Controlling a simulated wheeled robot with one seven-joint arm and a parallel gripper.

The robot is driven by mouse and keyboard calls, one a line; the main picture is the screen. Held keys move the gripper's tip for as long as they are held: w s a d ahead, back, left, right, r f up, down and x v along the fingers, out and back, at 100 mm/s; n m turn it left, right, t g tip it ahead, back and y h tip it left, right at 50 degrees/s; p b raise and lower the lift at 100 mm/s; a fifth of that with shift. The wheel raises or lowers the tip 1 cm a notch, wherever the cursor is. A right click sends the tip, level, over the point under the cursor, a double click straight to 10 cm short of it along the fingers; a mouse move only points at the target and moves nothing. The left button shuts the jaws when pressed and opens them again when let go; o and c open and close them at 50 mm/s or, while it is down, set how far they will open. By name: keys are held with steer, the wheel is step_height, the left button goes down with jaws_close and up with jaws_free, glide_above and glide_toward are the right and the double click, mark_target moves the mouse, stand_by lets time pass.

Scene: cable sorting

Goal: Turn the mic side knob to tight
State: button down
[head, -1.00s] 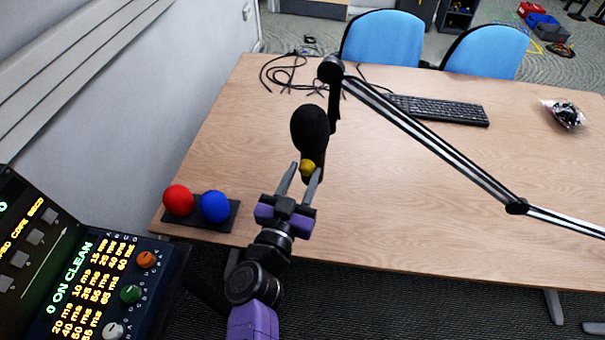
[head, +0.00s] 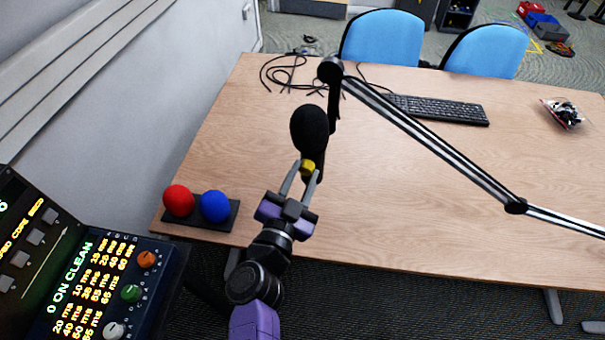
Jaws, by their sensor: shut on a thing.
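The microphone (head: 309,130) has a black foam head and hangs from a boom arm above the table. The fingers look tilted in the picture, leaning to the right at the top. The fingers cover parts of the knob's sides. I cannot read any tight or loose mark on it.
The boom arm (head: 440,141) runs from the microphone to the right edge. A black base with a red ball (head: 178,200) and a blue ball (head: 215,206) lies left of my arm. A control panel (head: 100,290) stands at lower left. Cables (head: 285,75) and a keyboard (head: 440,109) lie behind.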

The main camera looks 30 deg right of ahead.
steer(key=m+b, duration=0.1)
steer(key=m, duration=0.5)
steer(key=shift+d+f+m, duration=0.1)
steer(key=shift+m, duration=0.2)
steer(key=m+b, duration=0.1)
steer(key=m, duration=0.3)
steer(key=shift+s, duration=0.1)
steer(key=shift+f+m+b, duration=0.1)
steer(key=shift+m+b, duration=0.2)
steer(key=shift+m, duration=1.1)
steer(key=c, duration=1.1)
jaws_free()
